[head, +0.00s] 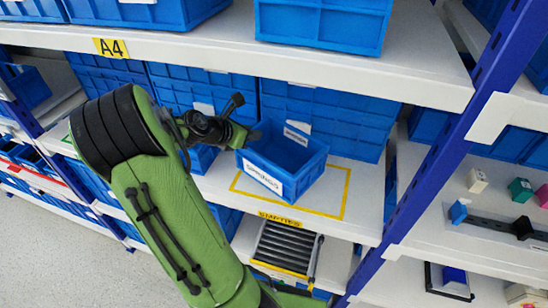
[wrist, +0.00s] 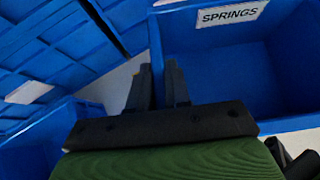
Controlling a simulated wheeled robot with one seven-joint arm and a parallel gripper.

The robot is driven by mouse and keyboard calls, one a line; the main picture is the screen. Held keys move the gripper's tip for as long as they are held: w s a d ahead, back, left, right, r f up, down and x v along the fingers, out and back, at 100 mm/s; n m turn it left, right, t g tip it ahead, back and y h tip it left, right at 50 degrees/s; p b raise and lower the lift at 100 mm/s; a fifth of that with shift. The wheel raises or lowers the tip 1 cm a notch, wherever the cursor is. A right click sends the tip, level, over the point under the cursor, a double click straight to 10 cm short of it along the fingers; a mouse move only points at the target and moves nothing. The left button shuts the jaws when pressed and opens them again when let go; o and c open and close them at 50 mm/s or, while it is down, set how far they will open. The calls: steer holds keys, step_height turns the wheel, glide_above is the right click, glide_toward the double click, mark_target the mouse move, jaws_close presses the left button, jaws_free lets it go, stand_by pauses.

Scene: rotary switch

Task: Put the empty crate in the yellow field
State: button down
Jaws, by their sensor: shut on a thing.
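The blue crate (head: 305,180) looks empty inside and has a white label on its front. In the wrist view the crate (wrist: 235,65) shows a label reading SPRINGS. My gripper (head: 252,136) is shut on the crate's left wall, with one finger on each side of it in the wrist view (wrist: 160,88). The yellow field (head: 343,200) is an outline on the shelf. The crate covers its left and middle part in the head view. I cannot tell whether the crate's base touches the shelf or hangs slightly above it.
Large blue crates (head: 335,110) stand close behind, and another blue crate (head: 203,158) stands to the left. The upper shelf (head: 420,75) hangs overhead. A blue post (head: 425,165) rises to the right. A roller rack (head: 285,248) lies below. The field's right strip is bare.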

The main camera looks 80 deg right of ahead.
mark_target(262, 149)
steer(key=f, duration=0.3)
steer(key=f+b, duration=0.1)
steer(key=f, duration=0.2)
steer(key=shift+s+d, duration=0.1)
steer(key=shift+d, duration=0.1)
steer(key=shift+f, duration=0.15)
steer(key=c, duration=1.1)
jaws_free()
